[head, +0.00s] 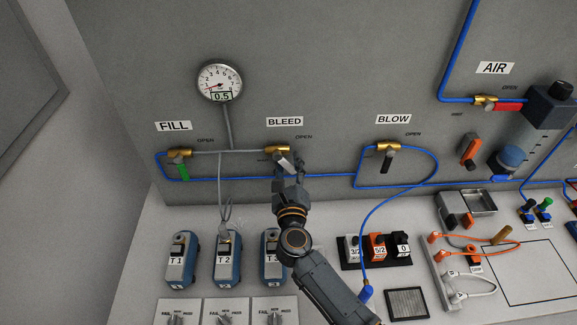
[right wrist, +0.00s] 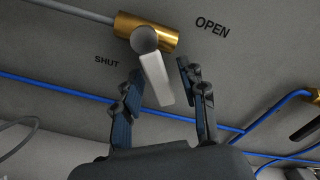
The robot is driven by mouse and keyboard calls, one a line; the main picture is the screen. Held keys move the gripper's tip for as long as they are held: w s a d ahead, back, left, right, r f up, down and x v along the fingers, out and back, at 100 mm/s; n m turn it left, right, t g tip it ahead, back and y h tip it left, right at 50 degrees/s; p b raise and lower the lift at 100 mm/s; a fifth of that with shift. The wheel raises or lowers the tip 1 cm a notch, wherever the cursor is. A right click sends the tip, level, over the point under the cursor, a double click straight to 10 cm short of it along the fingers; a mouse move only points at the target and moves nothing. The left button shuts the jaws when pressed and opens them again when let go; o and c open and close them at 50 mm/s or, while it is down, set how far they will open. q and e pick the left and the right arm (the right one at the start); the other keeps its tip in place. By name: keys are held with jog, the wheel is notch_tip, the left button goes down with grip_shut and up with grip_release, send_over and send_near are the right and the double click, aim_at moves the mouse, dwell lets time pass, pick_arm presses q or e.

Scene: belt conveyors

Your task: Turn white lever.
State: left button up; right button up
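The white lever (right wrist: 157,82) hangs from the round hub of the brass BLEED valve (right wrist: 147,32) in the right wrist view. It points down and slightly right, between the SHUT and OPEN marks. My right gripper (right wrist: 160,72) is open, with one finger on each side of the lever; gaps show on both sides. In the head view the right gripper (head: 287,172) is just below the BLEED valve (head: 277,149) and partly covers the lever (head: 283,161). My left gripper is not in view.
The FILL valve (head: 180,154) with a green lever is to the left, the BLOW valve (head: 389,147) with a black lever to the right. A blue pipe (head: 235,180) runs below the valves. A gauge (head: 220,80) reads 0.5. Blue T1 to T3 units stand below.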

jog(key=shift+s, duration=0.35)
jog(key=s, duration=1.1)
jog(key=shift+s, duration=0.15)
jog(key=shift+c, duration=0.6)
